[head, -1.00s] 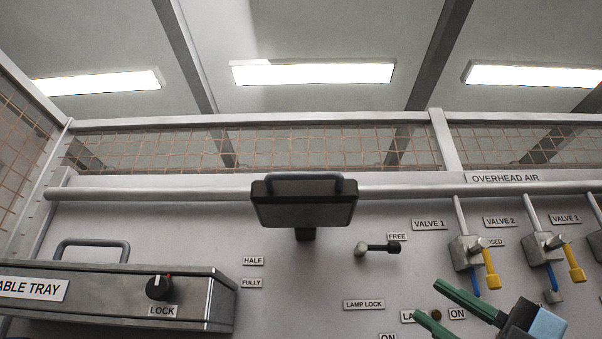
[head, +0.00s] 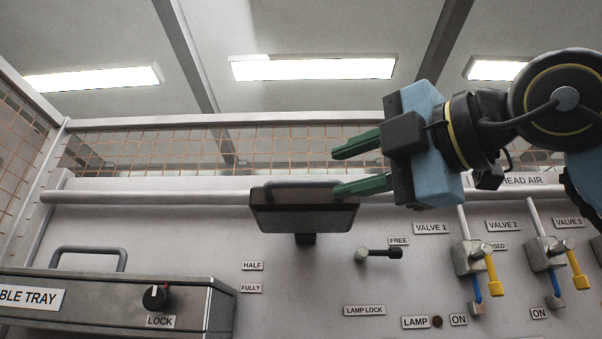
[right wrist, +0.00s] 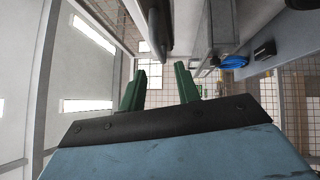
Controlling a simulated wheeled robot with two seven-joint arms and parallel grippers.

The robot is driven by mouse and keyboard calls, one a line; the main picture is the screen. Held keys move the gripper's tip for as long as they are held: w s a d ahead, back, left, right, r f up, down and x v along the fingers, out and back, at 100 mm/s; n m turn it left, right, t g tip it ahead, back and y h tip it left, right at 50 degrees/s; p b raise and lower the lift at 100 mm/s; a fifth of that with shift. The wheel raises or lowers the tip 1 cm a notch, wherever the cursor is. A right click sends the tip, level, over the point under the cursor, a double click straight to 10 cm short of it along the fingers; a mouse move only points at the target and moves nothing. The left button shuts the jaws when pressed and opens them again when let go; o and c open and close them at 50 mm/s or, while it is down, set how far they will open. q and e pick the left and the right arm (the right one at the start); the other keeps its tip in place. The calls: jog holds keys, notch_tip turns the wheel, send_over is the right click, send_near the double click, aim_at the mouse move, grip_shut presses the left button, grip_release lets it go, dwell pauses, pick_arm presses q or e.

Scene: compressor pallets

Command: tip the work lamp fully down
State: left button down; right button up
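The dark work lamp (head: 304,212) is mounted on the wall panel in the middle of the head view, with a grey bar handle (head: 300,185) along its top. Its face tilts slightly downward. HALF (head: 252,265) and FULLY (head: 251,288) labels sit below it to the left. The lamp lock lever (head: 383,253) points right, just under the FREE label (head: 398,241). My right gripper (head: 336,168) is open, its green fingers pointing left. Its lower finger overlaps the lamp's right top edge in the head view; contact cannot be told. It also shows empty in the right wrist view (right wrist: 165,88). My left gripper is not in view.
A cable tray (head: 110,295) with a handle and LOCK knob (head: 156,298) stands at lower left. A horizontal pipe (head: 150,197) runs behind the lamp. Valves with yellow handles (head: 491,272) hang at the right. The LAMP switch (head: 437,322) is at the bottom.

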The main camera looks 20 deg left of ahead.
aim_at(306, 183)
jog(key=p+x, duration=0.3)
jog(key=x, duration=0.5)
jog(key=shift+w+a, duration=0.2)
jog(key=shift+a, duration=0.25)
grip_shut()
